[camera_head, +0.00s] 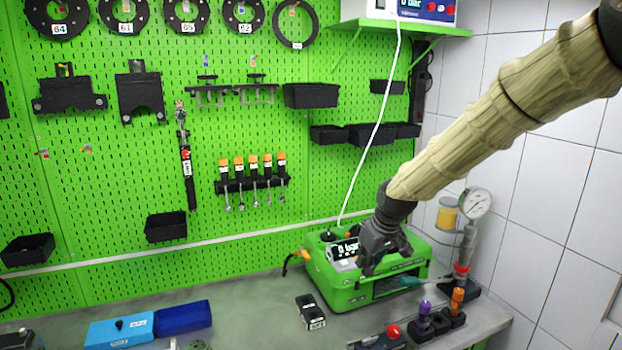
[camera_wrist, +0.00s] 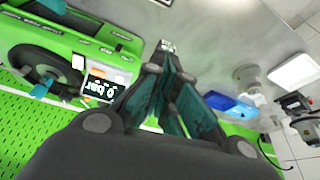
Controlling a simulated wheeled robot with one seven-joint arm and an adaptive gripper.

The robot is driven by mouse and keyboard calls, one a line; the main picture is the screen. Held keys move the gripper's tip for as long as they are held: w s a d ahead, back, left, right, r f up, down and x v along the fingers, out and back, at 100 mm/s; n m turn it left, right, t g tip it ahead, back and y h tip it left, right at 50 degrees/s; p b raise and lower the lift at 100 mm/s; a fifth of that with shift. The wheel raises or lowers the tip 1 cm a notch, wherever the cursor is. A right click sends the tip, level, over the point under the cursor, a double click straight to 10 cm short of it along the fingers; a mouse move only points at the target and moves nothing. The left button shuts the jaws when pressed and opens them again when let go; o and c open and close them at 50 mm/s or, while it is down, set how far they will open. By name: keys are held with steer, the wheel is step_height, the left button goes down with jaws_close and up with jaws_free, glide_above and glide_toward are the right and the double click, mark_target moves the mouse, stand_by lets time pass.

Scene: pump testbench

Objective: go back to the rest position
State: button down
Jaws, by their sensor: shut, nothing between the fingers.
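My gripper (camera_head: 372,262) hangs in front of the green pump unit (camera_head: 347,299) in the head view, below the end of my beige-sleeved arm. In the wrist view my gripper's fingers (camera_wrist: 165,78) come together at the tips with nothing between them. The green pump unit also shows at the left of the wrist view (camera_wrist: 88,48), with its display reading "0 bar" (camera_wrist: 104,89). My gripper covers part of the unit's top and front in the head view. I cannot tell whether it touches the unit.
A small black block (camera_head: 310,311) lies on the grey bench (camera_head: 257,290). Blue boxes (camera_head: 183,317) lie at the left. A pressure gauge (camera_head: 477,203) stands at the right, near purple (camera_head: 425,309) and orange (camera_head: 457,299) topped pieces. A white cable (camera_head: 375,130) runs down to the unit.

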step_height(320, 180, down, 11)
steer(key=s+d+f+m+g, duration=0.1)
steer(key=s+f+m, duration=0.1)
steer(key=s+f, duration=0.7)
steer(key=s+d+f+m+g, duration=0.1)
steer(key=s+f, duration=0.5)
steer(key=f, duration=0.5)
steer(key=s+d+f+m+h, duration=0.15)
steer(key=s+f, duration=0.35)
steer(key=s, duration=0.5)
steer(key=s+d+f+m+g, duration=0.1)
steer(key=s+d+f, duration=0.25)
steer(key=s, duration=0.75)
steer(key=s+d+f+m+h, duration=0.15)
steer(key=s+f, duration=0.35)
steer(key=s, duration=0.5)
step_height(320, 180, down, 11)
steer(key=b, duration=1.1)
steer(key=shift+r+y, duration=0.2)
steer(key=shift+y, duration=0.2)
steer(key=shift+d, duration=0.1)
